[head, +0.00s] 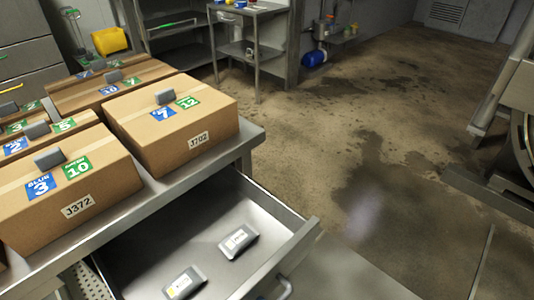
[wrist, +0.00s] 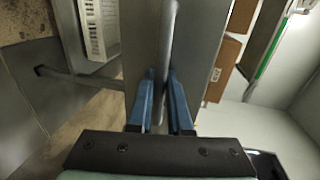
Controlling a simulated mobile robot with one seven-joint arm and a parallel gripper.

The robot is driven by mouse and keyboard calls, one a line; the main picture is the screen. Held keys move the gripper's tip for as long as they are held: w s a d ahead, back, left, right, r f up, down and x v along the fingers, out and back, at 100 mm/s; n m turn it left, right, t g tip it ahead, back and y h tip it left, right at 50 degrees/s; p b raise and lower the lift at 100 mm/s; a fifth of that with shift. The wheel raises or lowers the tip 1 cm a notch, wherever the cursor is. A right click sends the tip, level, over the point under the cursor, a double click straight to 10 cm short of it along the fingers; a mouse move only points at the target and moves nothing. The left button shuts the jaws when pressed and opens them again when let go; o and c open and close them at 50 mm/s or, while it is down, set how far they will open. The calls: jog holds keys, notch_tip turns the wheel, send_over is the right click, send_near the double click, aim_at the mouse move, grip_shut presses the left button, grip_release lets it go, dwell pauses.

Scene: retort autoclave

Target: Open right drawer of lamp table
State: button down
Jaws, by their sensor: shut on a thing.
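The metal lamp table (head: 252,132) stands at the left of the head view with cardboard boxes on top. A drawer (head: 310,229) under its right part is pulled out, and its inside shows. Two small dark grey devices with pale labels lie in it, one near the middle (head: 238,241) and one nearer the front (head: 184,284). Part of the drawer's handle (head: 285,288) shows at the bottom edge. In the wrist view my gripper (wrist: 162,76) has its blue fingers on both sides of a grey handle bar (wrist: 168,40), shut on it.
Cardboard boxes (head: 170,128) with numbered labels cover the tabletop. A pale slotted basket (wrist: 97,25) sits beside the metal front in the wrist view. Behind the table stands a metal shelf (head: 250,52). The stained floor (head: 340,130) to the right is clear.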

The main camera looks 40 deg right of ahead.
jog(key=c, duration=1.1)
grip_release()
jog(key=v, duration=1.3)
